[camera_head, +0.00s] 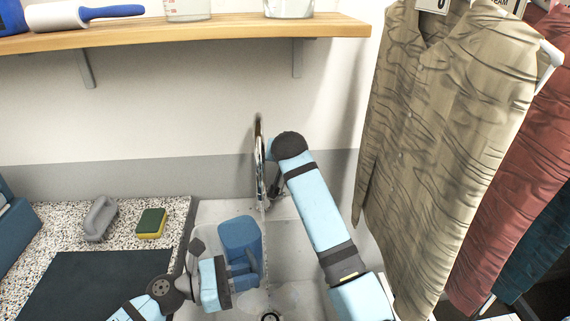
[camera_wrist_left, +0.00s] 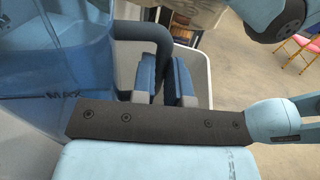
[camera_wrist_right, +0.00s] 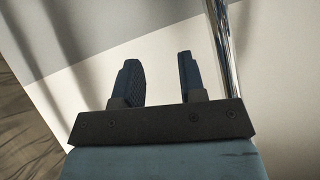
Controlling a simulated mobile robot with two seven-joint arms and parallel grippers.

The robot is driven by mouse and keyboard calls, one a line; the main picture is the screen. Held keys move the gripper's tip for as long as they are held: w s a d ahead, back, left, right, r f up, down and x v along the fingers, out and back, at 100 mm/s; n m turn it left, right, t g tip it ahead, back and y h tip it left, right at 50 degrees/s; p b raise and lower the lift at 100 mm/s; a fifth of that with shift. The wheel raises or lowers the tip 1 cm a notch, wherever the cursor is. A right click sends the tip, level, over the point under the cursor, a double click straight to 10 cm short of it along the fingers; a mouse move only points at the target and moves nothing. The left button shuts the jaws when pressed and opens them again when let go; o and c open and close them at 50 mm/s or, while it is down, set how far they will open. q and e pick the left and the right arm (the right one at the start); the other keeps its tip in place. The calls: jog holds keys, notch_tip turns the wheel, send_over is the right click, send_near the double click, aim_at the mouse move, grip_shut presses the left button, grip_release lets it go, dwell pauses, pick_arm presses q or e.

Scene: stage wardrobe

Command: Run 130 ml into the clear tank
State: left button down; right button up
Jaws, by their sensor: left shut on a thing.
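The clear tank (camera_head: 240,236), a blue see-through vessel, is at the sink (camera_head: 292,262) below the chrome tap (camera_head: 260,170). In the left wrist view the tank (camera_wrist_left: 45,60) fills the left side and bears a MAX mark; I cannot make out a water level. My left gripper (camera_head: 244,272) is shut on its dark handle (camera_wrist_left: 174,55). My right arm reaches up beside the tap, its gripper mostly hidden in the head view. In the right wrist view the right gripper (camera_wrist_right: 160,80) is open and empty, with the chrome pipe (camera_wrist_right: 222,40) just right of its fingers.
A sponge (camera_head: 151,223), a grey brush-like object (camera_head: 99,219) and a dark mat (camera_head: 100,285) lie on the speckled counter (camera_head: 60,222). A wooden shelf (camera_head: 230,30) above holds a measuring jug (camera_head: 188,9) and a lint roller (camera_head: 60,17). Hanging shirts (camera_head: 450,130) crowd the right.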

aim_at(258, 254)
pick_arm(q)
jog(key=shift+r, duration=0.1)
jog(key=w+d, duration=0.2)
jog(key=w, duration=0.1)
jog(key=w+d, duration=0.3)
jog(key=shift+w+d, duration=0.1)
jog(key=shift+d, duration=0.1)
jog(key=shift+a, duration=0.15)
dwell(1.5)
jog(key=s+a, duration=0.5)
jog(key=s, duration=0.1)
jog(key=shift+s, duration=0.1)
